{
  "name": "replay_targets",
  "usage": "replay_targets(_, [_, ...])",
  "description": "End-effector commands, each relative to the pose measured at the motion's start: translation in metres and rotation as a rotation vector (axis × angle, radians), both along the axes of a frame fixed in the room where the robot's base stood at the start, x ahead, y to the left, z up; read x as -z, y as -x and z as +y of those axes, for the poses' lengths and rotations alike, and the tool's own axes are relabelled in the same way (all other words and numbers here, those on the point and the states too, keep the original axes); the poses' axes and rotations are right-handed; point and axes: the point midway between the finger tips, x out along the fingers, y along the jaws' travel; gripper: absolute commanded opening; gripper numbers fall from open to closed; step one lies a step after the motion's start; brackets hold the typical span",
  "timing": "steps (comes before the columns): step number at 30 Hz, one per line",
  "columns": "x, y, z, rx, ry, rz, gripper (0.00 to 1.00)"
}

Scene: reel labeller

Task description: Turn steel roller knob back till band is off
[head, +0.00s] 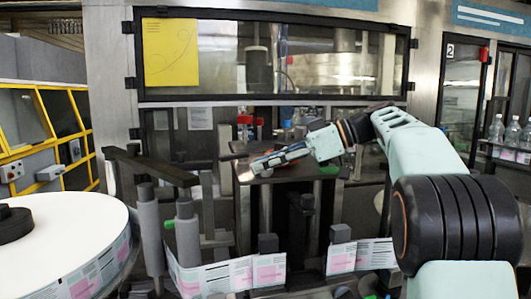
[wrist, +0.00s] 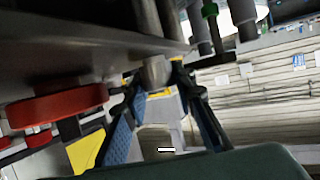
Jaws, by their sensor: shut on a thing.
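In the head view my gripper (head: 262,163) reaches left over the dark top plate of the labeller. A shiny steel part shows at its tips. In the wrist view the steel roller knob (wrist: 155,70) is between the fingertips of my gripper (wrist: 160,76), which is shut on it. The knob hangs below a grey plate, and its far end is hidden. The band of white and pink labels (head: 215,277) runs low across the front of the machine. Another stretch of it (head: 360,256) shows further right, with dark posts between. Whether the band touches the steel roller is hidden.
A large white reel (head: 75,230) stands at the left, beside grey upright rollers (head: 187,235). Red knobs (wrist: 58,106) sit close to my gripper in the wrist view. A glazed guard (head: 330,60) is behind the machine, and bottles (head: 512,130) stand at the right.

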Motion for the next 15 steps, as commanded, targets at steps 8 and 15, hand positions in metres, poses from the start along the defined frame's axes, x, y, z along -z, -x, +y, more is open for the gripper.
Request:
replay_targets(8, [0.0000,-0.0004,-0.0001,-0.031,0.002,-0.001,0.00])
replay_targets(15, [0.0004,-0.0002,0.0000,-0.032,0.002,-0.001,0.00])
